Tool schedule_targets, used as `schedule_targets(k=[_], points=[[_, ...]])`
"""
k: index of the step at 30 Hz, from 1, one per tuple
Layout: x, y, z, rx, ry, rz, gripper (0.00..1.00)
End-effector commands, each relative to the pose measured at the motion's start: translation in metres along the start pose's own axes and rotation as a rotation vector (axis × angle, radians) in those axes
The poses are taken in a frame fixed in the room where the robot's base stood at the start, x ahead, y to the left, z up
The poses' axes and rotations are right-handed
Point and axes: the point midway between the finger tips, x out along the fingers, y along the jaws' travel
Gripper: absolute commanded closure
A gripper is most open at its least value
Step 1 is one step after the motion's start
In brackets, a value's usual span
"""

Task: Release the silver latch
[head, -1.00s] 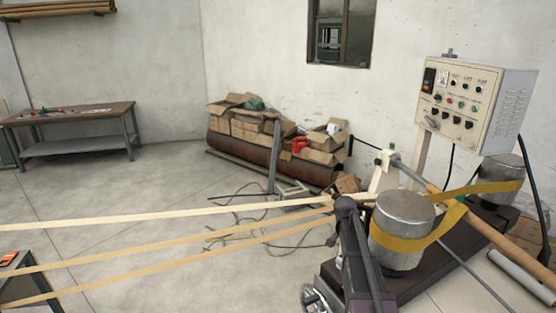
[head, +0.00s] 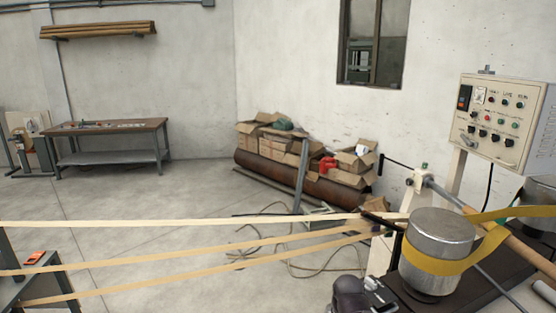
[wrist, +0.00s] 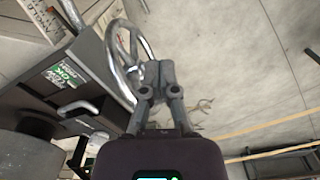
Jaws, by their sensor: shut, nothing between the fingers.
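My gripper (wrist: 154,75) is shut and empty in the wrist view, with its fingertips close together beside a silver handwheel (wrist: 113,58). I cannot tell whether they touch the wheel. A small silver handle (wrist: 78,106) sits on the dark machine body left of my gripper. I cannot tell whether this handle is the silver latch, and no other part is clearly the latch. In the head view my arm shows only at the bottom edge, and my fingertips are not clearly seen there.
Tan strips (head: 190,224) run across to the winder. A yellow belt (head: 440,264) wraps a metal drum (head: 440,236) at the right. A control box (head: 500,118) stands behind it. Boxes (head: 275,145) and a workbench (head: 110,126) are farther back. Open floor lies at left centre.

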Motion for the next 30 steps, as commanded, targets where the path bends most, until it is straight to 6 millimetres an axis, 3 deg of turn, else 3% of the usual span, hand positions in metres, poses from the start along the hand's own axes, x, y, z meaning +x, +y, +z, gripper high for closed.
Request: schedule_targets(k=[5, 9, 11, 17, 23, 30], points=[[-0.001, 0.000, -0.001, 0.002, 0.001, 0.000, 1.00], [-0.001, 0.000, -0.001, 0.003, 0.001, 0.000, 0.58], [-0.001, 0.001, -0.001, 0.003, 0.001, 0.001, 0.43], [-0.009, 0.007, -0.019, -0.025, 0.001, 0.001, 0.43], [-0.035, 0.031, -0.073, -0.135, 0.002, 0.001, 0.43], [-0.077, 0.088, -0.164, -0.349, 0.002, 0.000, 0.43]])
